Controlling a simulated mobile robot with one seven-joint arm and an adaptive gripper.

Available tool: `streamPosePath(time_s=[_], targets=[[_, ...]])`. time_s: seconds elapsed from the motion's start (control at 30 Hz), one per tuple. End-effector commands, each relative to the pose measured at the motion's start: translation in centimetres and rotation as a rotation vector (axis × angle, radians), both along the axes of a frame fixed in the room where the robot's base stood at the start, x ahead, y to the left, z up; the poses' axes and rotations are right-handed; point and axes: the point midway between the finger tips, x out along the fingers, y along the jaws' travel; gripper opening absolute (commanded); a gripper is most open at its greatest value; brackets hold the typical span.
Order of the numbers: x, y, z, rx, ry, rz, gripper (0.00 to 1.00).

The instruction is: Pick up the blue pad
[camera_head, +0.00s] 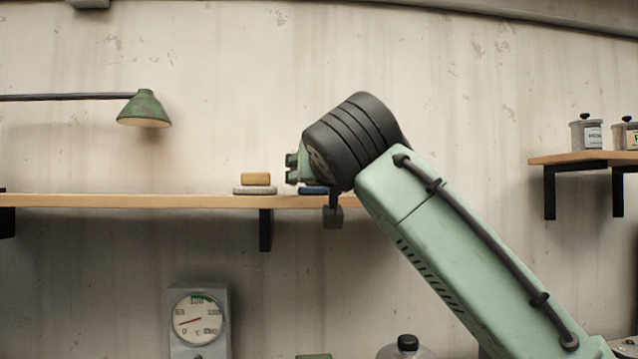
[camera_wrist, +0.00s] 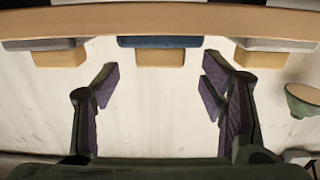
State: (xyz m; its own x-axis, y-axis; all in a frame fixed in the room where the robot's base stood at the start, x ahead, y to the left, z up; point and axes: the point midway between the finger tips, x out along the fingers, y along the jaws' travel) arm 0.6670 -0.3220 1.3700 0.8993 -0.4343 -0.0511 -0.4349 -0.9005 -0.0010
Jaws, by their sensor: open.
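The blue pad (camera_head: 314,190) lies on the wooden wall shelf (camera_head: 130,201) in the head view, partly hidden by my gripper (camera_head: 292,169). The wrist view looks upside down. There the blue pad (camera_wrist: 160,41) is in the middle of a row, with a tan block (camera_wrist: 160,58) against it on the side away from the shelf board. My gripper (camera_wrist: 160,82) is open and empty. Its two fingers are spread either side of the tan block's line, short of the pad and apart from it.
Grey pads with tan blocks flank the blue one in the wrist view, at left (camera_wrist: 45,44) and right (camera_wrist: 275,44). The head view shows one grey pad (camera_head: 254,191) beside my gripper. A green lamp (camera_head: 145,108) hangs above the shelf at left.

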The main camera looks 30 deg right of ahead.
Motion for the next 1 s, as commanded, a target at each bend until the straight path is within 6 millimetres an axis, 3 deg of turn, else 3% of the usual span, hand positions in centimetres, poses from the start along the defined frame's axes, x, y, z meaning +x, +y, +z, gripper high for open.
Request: streamPosePath(time_s=[0.23, 0.57, 1.0], targets=[[3.3, -1.6, 0.0, -0.001, 0.001, -0.001, 0.65], [3.9, -1.9, -0.2, -0.001, 0.000, 0.000, 0.64], [3.8, -1.8, -0.2, -0.001, 0.000, 0.000, 0.35]])
